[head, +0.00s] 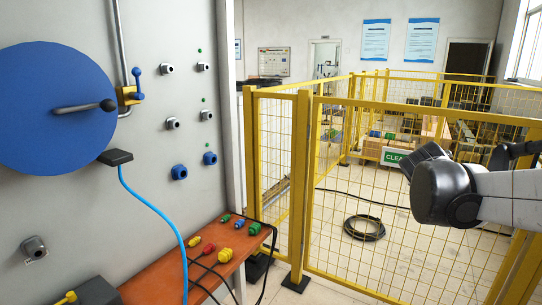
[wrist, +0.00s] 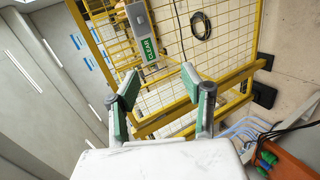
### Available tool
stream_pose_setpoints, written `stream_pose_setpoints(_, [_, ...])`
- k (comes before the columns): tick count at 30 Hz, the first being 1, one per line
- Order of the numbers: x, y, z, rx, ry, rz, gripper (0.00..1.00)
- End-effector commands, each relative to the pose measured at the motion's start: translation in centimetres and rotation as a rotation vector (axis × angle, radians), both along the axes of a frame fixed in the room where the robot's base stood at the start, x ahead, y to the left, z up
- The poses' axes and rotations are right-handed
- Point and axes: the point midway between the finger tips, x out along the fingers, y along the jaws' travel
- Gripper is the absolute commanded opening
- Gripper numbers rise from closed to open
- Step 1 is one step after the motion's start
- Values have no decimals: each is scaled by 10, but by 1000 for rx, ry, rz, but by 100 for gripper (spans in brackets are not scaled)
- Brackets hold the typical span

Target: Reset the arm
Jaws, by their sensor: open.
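My gripper (wrist: 160,82) shows in the wrist view with its two green-padded fingers spread wide apart. Nothing is between the fingers; beyond them are the yellow fence and the floor. In the head view my arm (head: 440,190), black and white, reaches in from the right in front of the yellow fence. The gripper's fingers cannot be made out there. My arm is well away from the grey panel (head: 150,190) and the orange shelf (head: 150,285) at the left.
A yellow mesh fence (head: 300,190) stands behind my arm. The panel carries a blue disc (head: 50,110) with a handle and several connectors. Coloured plugs (head: 226,254) lie on the shelf, and a blue hose (head: 160,215) hangs before it. A black cable coil (head: 364,228) lies on the floor.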

Motion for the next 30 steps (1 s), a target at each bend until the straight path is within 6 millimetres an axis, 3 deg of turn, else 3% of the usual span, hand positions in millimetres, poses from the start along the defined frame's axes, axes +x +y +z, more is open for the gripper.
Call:
stream_pose_setpoints(1, [-17,12,-3,62,-9,-16,43])
stream_pose_setpoints(11, [-123,84,-38,512,-41,-157,43])
stream_pose_setpoints(21, [-232,157,-94,945,-3,-330,43])
stream_pose_setpoints(27, [-277,189,-122,1121,36,-417,43])
stream_pose_setpoints(30, [-289,196,-129,1165,48,-442,43])
